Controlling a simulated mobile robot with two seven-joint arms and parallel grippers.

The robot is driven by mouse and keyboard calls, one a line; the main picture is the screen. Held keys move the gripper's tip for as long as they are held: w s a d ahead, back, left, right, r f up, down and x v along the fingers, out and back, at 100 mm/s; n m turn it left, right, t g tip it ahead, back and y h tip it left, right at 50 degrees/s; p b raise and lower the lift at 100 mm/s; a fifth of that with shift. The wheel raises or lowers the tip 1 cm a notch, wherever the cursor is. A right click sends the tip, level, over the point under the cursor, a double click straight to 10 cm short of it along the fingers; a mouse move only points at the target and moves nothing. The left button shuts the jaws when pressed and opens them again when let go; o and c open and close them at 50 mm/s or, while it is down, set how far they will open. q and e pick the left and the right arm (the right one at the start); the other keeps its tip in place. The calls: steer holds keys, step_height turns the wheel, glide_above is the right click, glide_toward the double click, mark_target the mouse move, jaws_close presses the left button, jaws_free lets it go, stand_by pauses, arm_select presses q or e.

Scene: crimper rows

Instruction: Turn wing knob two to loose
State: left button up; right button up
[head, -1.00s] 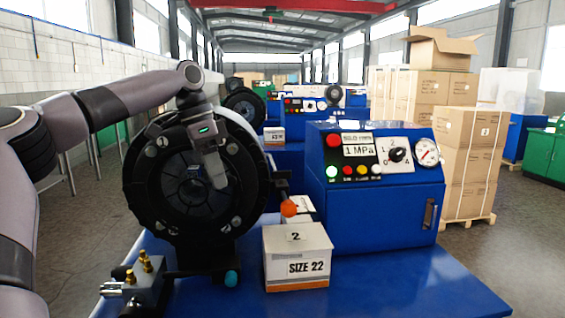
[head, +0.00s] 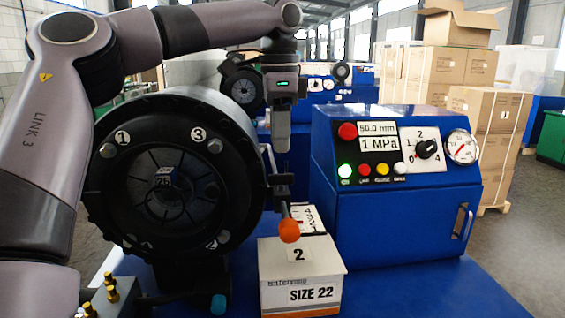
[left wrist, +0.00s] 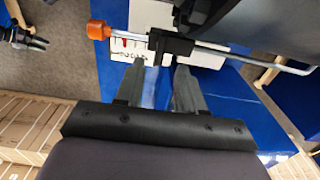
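The crimper head (head: 170,195) is a round black ring at the left of the head view, with several grey knobs on its face. Labels 1 and 3 read clearly by the upper knobs; the lower labels are too dim to read surely, so I cannot tell which knob is two. Lower left knob (head: 129,240) and lower right knob (head: 223,237) are partly in shadow. My left gripper (head: 277,143) points down right of the ring, apart from the knobs. In the left wrist view its fingers (left wrist: 160,88) are spread and empty.
A metal rod with an orange tip (head: 289,230) runs beside the ring; it also crosses the left wrist view (left wrist: 98,30). A SIZE 22 box (head: 302,280) stands in front. A blue control cabinet (head: 395,210) stands right on the blue table (head: 430,290).

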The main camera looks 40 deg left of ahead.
mark_target(281, 174)
arm_select(q)
steer(key=shift+w+f, duration=0.2)
step_height(281, 174, down, 7)
steer(key=shift+r, duration=0.15)
steer(key=shift+c, duration=0.3)
jaws_close()
